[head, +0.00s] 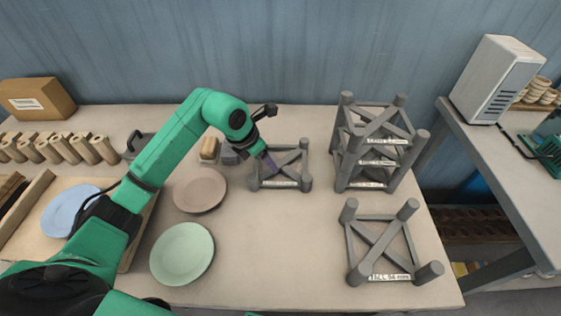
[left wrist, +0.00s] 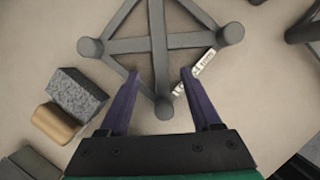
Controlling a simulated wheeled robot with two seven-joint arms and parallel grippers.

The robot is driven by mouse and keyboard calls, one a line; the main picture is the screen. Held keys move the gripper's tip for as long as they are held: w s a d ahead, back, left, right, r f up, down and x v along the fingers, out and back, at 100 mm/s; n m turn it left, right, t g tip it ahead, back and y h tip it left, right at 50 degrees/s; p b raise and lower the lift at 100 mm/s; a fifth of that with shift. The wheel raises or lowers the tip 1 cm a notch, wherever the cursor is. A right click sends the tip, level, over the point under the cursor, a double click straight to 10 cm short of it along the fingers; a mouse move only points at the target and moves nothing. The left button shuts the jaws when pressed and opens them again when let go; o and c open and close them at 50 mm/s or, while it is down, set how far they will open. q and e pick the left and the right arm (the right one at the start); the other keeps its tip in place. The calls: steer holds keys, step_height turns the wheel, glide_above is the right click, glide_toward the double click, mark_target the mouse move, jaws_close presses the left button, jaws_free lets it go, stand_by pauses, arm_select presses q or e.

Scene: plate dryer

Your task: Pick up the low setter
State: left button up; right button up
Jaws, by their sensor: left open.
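A low grey setter (head: 290,160), a square frame with crossed bars, short corner posts and a white label, stands on the table at centre back. In the left wrist view the setter (left wrist: 160,42) fills the top. My left gripper (head: 268,163) is over it, open and pointing down. In the left wrist view its purple fingers (left wrist: 160,73) lie either side of one corner post and the bar behind it, with nothing gripped. I cannot tell how high the tips are above the table. My right gripper is not in view.
A taller setter (head: 380,247) stands front right, with stacked setters (head: 372,160) behind it. A grey block (left wrist: 76,97) and a tan-brown block (left wrist: 56,123) sit left of the low setter. Brown (head: 200,190), green (head: 182,254) and blue (head: 70,211) plates lie left. The centre front is clear.

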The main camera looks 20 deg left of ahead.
mark_target(270, 171)
arm_select(q)
steer(key=p+x, duration=0.1)
steer(key=x, duration=0.3)
steer(key=shift+d+f+p, duration=0.15)
steer(key=shift+f+p, duration=0.05)
steer(key=shift+p, duration=0.1)
steer(key=shift+w+f, duration=0.1)
steer(key=shift+f, duration=0.35)
steer(key=c, duration=0.9)
jaws_close()
steer(key=shift+r, duration=0.1)
